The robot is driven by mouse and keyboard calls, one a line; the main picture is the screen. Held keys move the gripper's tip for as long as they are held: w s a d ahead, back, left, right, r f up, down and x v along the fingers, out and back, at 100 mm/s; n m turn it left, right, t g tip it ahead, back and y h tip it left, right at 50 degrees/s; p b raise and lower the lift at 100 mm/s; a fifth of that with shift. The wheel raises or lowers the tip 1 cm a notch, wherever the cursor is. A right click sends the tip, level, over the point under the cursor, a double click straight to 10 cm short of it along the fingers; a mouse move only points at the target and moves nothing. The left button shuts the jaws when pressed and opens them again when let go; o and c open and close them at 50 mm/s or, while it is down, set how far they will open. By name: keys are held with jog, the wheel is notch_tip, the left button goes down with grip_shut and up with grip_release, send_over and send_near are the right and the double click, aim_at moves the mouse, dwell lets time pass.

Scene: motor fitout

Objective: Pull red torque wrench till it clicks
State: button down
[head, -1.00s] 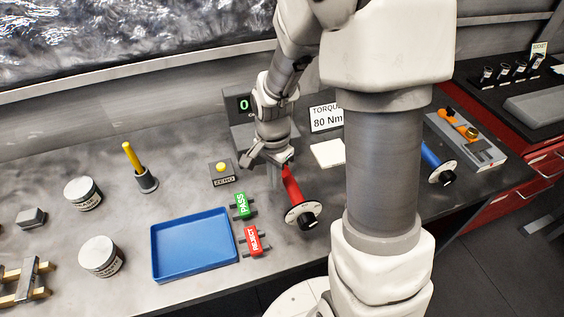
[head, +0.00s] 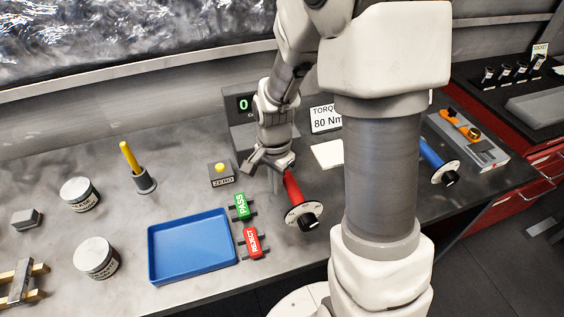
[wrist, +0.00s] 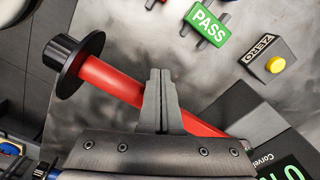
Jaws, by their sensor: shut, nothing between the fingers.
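The red torque wrench (head: 292,188) extends from the display unit toward the front of the bench, with a round disc and black knob at its near end. It also shows in the wrist view (wrist: 112,82), crossing behind my fingers. My gripper (head: 262,164) is by the far end of the red handle. In the wrist view my gripper (wrist: 160,75) has its two fingers together, with nothing between them. The fingers overlap the red handle in that view; I cannot tell whether they touch it. The display (head: 243,104) reads 0.
A ZERO box (head: 222,180) with a yellow button, a green PASS tag (head: 241,206), a red REJECT tag (head: 252,241) and a blue tray (head: 192,247) lie left of the wrench. A blue-handled wrench (head: 432,155) is at right. A sign reads 80 Nm.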

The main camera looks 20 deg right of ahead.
jog(key=d, duration=0.8)
jog(key=shift+w, duration=0.3)
dwell(4.7)
jog(key=a, duration=0.8)
jog(key=shift+s, duration=0.3)
dwell(0.9)
jog(key=shift+a, duration=0.1)
